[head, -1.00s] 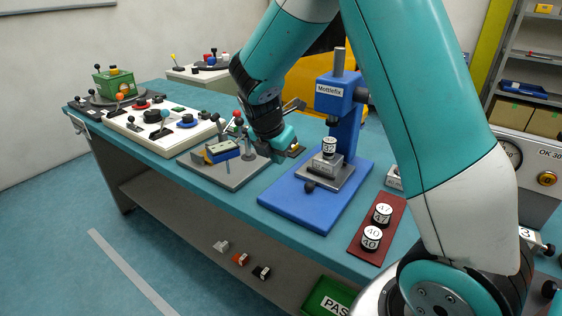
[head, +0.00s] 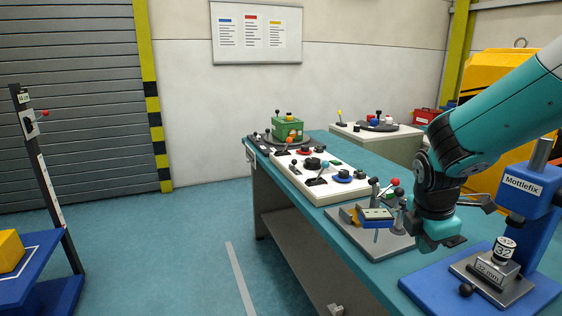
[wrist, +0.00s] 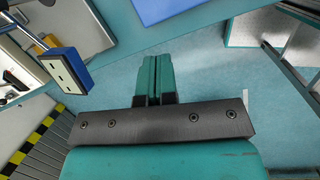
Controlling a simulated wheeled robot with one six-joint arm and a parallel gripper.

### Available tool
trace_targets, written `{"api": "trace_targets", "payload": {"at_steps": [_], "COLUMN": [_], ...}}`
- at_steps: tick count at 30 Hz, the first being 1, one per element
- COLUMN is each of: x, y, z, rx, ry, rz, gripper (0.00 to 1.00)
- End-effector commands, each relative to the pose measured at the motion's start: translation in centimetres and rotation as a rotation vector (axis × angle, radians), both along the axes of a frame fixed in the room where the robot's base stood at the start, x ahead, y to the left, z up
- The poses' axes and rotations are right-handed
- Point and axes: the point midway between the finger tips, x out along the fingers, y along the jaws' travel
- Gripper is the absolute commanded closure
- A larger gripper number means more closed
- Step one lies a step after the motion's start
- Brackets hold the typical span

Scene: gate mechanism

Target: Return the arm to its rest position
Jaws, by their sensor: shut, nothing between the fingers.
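My arm (head: 500,125) reaches in from the right in the head view, over the teal workbench (head: 345,262). My gripper (head: 450,245) hangs beside the grey plate (head: 362,246) with the blue clamp block, and left of the blue Mottlefix press (head: 522,195). In the wrist view its two teal fingers (wrist: 153,75) are together with nothing between them. The blue block (wrist: 66,70) is at the upper left there, apart from the fingers. Floor lies behind the fingers in that view.
A white control panel (head: 308,180) with knobs and levers is farther along the bench, with a green box (head: 288,130) beyond. A block marked 32 (head: 503,250) sits in the press. A blue table (head: 25,275) and striped gate post (head: 152,95) are left. Floor between is clear.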

Motion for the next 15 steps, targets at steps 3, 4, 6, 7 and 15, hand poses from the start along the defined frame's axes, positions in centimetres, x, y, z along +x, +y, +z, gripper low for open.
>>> {"api": "trace_targets", "payload": {"at_steps": [3, 4, 6, 7, 15], "x": [-3.2, -4.0, -6.2, -7.2, -16.8], "y": [3.7, 4.6, 6.6, 7.4, 13.3], "z": [2.1, 2.6, 3.6, 4.0, 7.1], "rx": [0.148, 0.185, 0.267, 0.301, 0.527], "ry": [-0.033, -0.035, -0.029, -0.023, 0.106], "rz": [-0.173, -0.220, -0.329, -0.376, -0.771], "gripper": [1.00, 1.00, 1.00, 1.00, 1.00]}}
